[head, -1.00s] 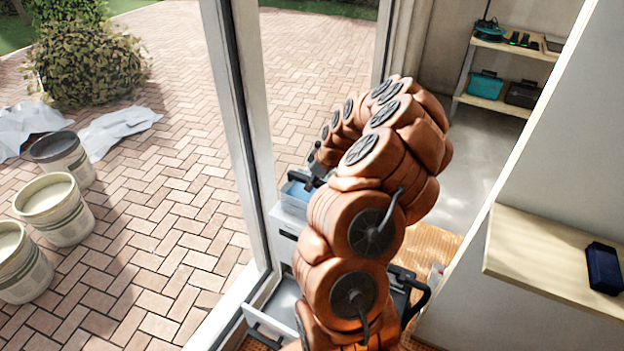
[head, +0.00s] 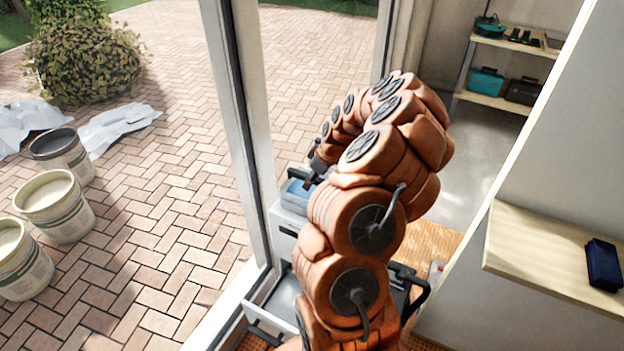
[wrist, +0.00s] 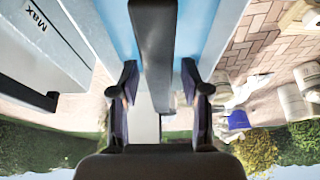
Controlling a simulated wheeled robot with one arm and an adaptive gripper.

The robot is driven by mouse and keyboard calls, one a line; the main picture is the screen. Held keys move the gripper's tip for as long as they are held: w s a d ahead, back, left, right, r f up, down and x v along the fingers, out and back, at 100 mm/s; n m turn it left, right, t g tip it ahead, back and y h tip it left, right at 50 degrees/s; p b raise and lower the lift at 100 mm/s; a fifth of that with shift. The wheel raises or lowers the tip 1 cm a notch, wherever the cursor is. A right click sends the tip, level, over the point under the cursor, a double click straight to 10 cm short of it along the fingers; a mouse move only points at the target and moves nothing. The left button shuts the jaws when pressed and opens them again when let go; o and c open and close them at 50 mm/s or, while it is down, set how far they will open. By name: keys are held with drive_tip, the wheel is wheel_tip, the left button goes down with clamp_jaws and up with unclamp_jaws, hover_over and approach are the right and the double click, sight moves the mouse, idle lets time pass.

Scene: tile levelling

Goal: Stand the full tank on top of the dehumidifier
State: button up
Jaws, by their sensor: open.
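The tank (head: 296,197), a clear box with blue water in it, stands on top of the white dehumidifier (head: 285,240) beside the glass door frame. My gripper (head: 312,178) is at the tank's top, partly hidden behind my orange arm. In the wrist view, my gripper (wrist: 160,88) is open. Its two dark fingers are on either side of a dark bar (wrist: 153,45), which looks like the tank's handle. Pale blue walls show beside the bar. I cannot tell whether the fingers touch it. A pale surface marked MAX (wrist: 45,45) shows at the left.
A grey open tray (head: 275,310) lies low by the door threshold. Several buckets (head: 52,205) stand outside on the brick paving. A wooden wall shelf (head: 540,250) with a dark blue box (head: 603,265) is at the right. Shelving (head: 500,100) stands at the back.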

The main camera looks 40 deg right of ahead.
drive_tip(key=b+v, duration=0.3)
drive_tip(key=v, duration=0.9)
drive_tip(key=s+a+r+n+g+y, duration=0.1)
drive_tip(key=a+r, duration=0.3)
drive_tip(key=a, duration=0.9)
drive_tip(key=s+a+r+g, duration=0.1)
drive_tip(key=s+a+r, duration=0.15)
drive_tip(key=a, duration=1.15)
drive_tip(key=s+a+f+m+g+h, duration=0.1)
drive_tip(key=s+a, duration=0.4)
drive_tip(key=s, duration=0.6)
drive_tip(key=s+a+f+m+g+h, duration=0.1)
drive_tip(key=s+a+m+g, duration=0.2)
drive_tip(key=s, duration=0.8)
drive_tip(key=shift+a+f, duration=0.25)
drive_tip(key=shift+a, duration=0.9)
